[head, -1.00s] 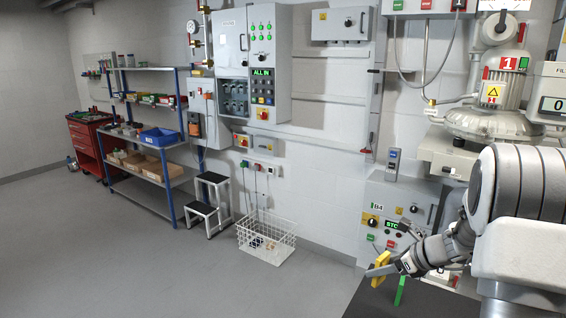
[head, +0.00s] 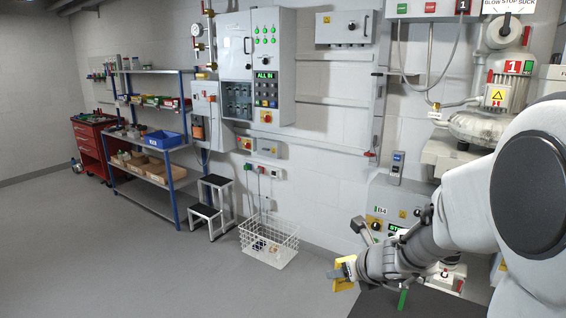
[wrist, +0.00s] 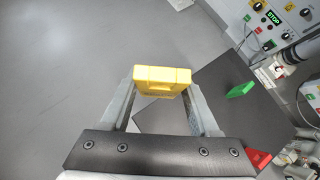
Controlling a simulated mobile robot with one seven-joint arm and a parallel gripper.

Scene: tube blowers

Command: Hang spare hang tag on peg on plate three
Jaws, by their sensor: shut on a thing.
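My gripper (head: 343,272) is shut on a yellow tag-like block (wrist: 162,77), held between both fingertips in the wrist view. In the head view this yellow piece hangs over the grey floor, left of the dark bench top. I cannot read any marking on it.
A green piece (wrist: 240,90) stands on the dark surface (wrist: 215,78), and a red piece (wrist: 258,158) shows nearby. A control box (head: 382,208) is on the wall behind my wrist. A white wire basket (head: 270,243) stands on the floor. Open floor lies to the left.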

